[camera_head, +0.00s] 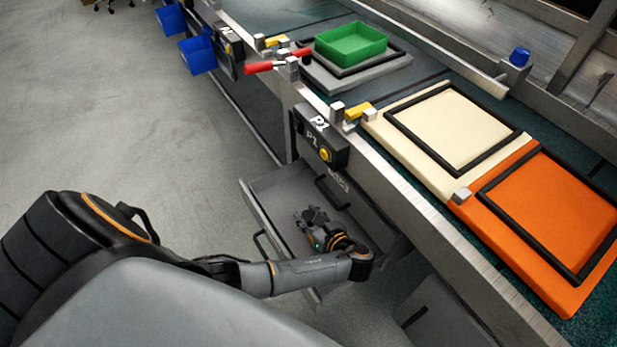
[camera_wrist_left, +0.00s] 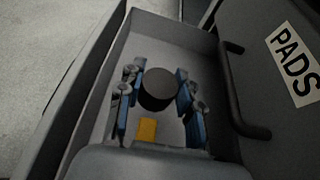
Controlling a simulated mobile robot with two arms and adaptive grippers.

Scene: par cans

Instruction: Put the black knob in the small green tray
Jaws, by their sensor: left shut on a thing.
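The black knob (camera_wrist_left: 158,90) is a dark round piece between the fingers of my left gripper (camera_wrist_left: 159,95) in the left wrist view. The fingers are shut on it from both sides. In the head view my left gripper (camera_head: 312,222) is inside the open grey drawer (camera_head: 265,190), low under the bench. The knob is hard to make out there against the dark gripper. The small green tray (camera_head: 350,44) stands on the bench at the top, inside a black frame on a grey block. I see nothing inside the tray. My right gripper is not in view.
A yellow piece (camera_wrist_left: 147,130) shows in the drawer in the left wrist view. The bench edge lies above the drawer, with a P1 box (camera_head: 320,140), metal clamps and a red handle (camera_head: 275,63). Cream (camera_head: 440,120) and orange pads (camera_head: 550,225) lie on the right. Blue bins (camera_head: 197,54) hang at upper left.

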